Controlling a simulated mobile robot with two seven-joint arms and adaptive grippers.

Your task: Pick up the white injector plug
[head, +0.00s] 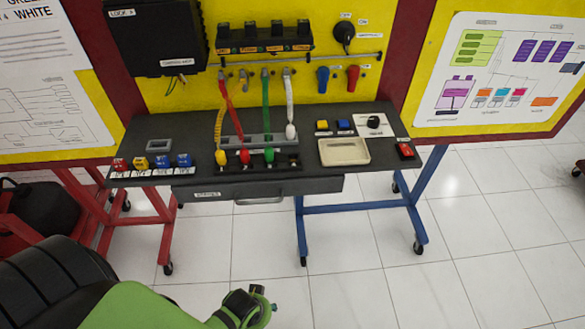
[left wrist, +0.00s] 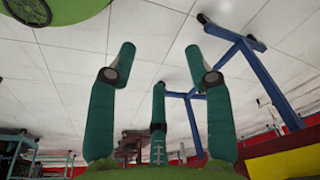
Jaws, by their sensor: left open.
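The white injector plug (head: 290,131) hangs at the end of a white cable on the black bench. It stands at the right of the grey rail (head: 232,141), farther back than the yellow plug (head: 221,157), red plug (head: 245,157) and green plug (head: 268,155). My left gripper (head: 262,297) is low at the bottom of the head view, in front of and below the bench, well apart from the plug. In the left wrist view, its teal fingers (left wrist: 160,50) are spread and empty. The plug does not show there. My right gripper is not in view.
A drawer (head: 258,188) juts out under the bench front. A cream tray (head: 344,151) and a red switch (head: 405,150) lie right of the plugs. Blue legs (head: 360,209) and red legs (head: 163,232) stand below. The tiled floor in front is clear.

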